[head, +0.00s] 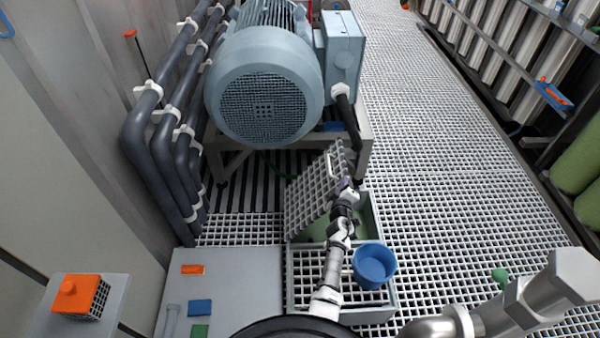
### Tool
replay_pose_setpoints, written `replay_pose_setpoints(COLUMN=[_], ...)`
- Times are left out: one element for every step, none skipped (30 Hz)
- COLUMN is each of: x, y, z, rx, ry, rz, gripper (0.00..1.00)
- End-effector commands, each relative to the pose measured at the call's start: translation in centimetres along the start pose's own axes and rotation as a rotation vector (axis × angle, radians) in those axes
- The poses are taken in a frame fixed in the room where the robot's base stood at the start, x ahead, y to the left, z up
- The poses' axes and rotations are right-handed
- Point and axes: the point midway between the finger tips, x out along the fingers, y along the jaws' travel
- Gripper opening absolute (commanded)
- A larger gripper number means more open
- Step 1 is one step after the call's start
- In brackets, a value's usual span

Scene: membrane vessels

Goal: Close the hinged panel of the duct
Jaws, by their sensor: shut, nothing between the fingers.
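The hinged panel (314,188) is a grey grating flap with a light handle near its upper right corner. It stands tilted up at the left side of the duct, so the duct is open. The duct (374,222) is a grey-walled channel in the floor with a green interior showing. My arm reaches over the grating from the bottom. My gripper (346,184) is shut and empty, at the right edge of the raised panel. I cannot tell whether it touches the panel.
A blue bucket (374,266) stands on the fixed grating (310,262) right of my arm. A large blue-grey motor (264,90) is behind the duct. Dark pipes (152,140) run along the left wall. A grey cabinet top (232,288) is at front left. Grating floor (440,200) on the right is clear.

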Motion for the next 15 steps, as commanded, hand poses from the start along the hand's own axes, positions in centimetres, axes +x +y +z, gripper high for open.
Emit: replay_pose_setpoints(x=[0.5, 0.7, 1.1, 1.3, 1.5, 1.8, 2.0, 2.2, 2.4, 2.6, 2.8, 3.0, 3.1, 3.3, 3.4], y=[0.4, 0.3, 0.3, 0.2, 0.1, -0.1, -0.2, -0.4, -0.6, -0.7, -0.8, -1.1, -1.2, -1.3, -1.6], z=[1.9, 2.9, 4.2, 5.1, 6.0, 7.2, 8.0, 8.8, 9.7, 10.4, 11.0, 11.9, 12.4, 12.9, 13.6], rx=[0.036, 0.06, 0.09, 0.111, 0.133, 0.159, 0.179, 0.196, 0.22, 0.236, 0.252, 0.271, 0.286, 0.295, 0.294], ry=[-0.008, -0.007, -0.007, -0.007, -0.007, -0.007, -0.005, -0.006, -0.004, -0.005, -0.003, -0.004, -0.003, -0.002, -0.003], rz=[-0.006, -0.013, -0.02, -0.026, -0.031, -0.037, -0.043, -0.048, -0.054, -0.058, -0.062, -0.067, -0.071, -0.073, -0.073], gripper=[0.0, 0.0, 0.0, 0.0, 0.0, 0.0, 0.0, 0.0, 0.0, 0.0, 0.0, 0.0, 0.0, 0.0, 0.0])
